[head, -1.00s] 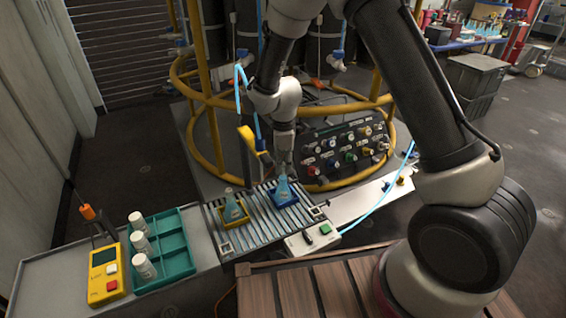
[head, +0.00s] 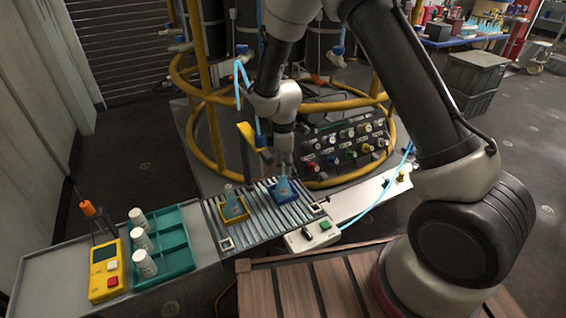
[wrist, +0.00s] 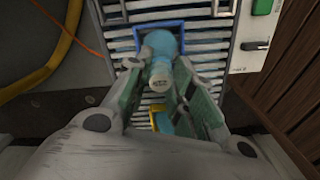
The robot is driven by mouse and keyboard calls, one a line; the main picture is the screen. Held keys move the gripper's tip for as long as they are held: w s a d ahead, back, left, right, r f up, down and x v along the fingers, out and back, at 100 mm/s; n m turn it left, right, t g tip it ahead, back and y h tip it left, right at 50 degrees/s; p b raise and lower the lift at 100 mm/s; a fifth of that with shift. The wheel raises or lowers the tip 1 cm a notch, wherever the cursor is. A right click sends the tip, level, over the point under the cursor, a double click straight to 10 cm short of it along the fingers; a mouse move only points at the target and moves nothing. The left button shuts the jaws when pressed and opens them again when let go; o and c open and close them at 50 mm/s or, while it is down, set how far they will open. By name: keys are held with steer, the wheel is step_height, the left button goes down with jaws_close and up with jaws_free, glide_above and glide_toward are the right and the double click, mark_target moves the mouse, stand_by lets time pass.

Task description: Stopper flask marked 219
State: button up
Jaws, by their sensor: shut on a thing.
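A flask of blue liquid (head: 283,189) stands in a blue holder (head: 294,197) on the slatted rack. A second blue flask (head: 232,205) stands in a yellow holder (head: 242,217) to its left. I cannot read a number on either flask. My gripper (head: 285,163) points down at the top of the flask in the blue holder. In the wrist view my gripper (wrist: 162,98) is shut on a small pale stopper-like piece (wrist: 159,80), in line with the blue flask (wrist: 158,42). Whether the piece is seated in the neck is hidden.
A teal tray (head: 176,243) with several white-capped bottles (head: 140,240) stands at the left beside a yellow meter (head: 108,270). A white control box (head: 312,237) adjoins the rack. A panel of coloured knobs (head: 345,148) and a yellow tubular frame (head: 215,140) stand behind.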

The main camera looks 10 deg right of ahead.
steer(key=shift+f, duration=0.5)
stand_by(0.7)
steer(key=o, duration=0.9)
steer(key=shift+c, duration=0.2)
steer(key=shift+o, duration=0.4)
steer(key=o, duration=0.5)
steer(key=shift+r, duration=0.1)
steer(key=shift+r, duration=2.9)
jaws_close()
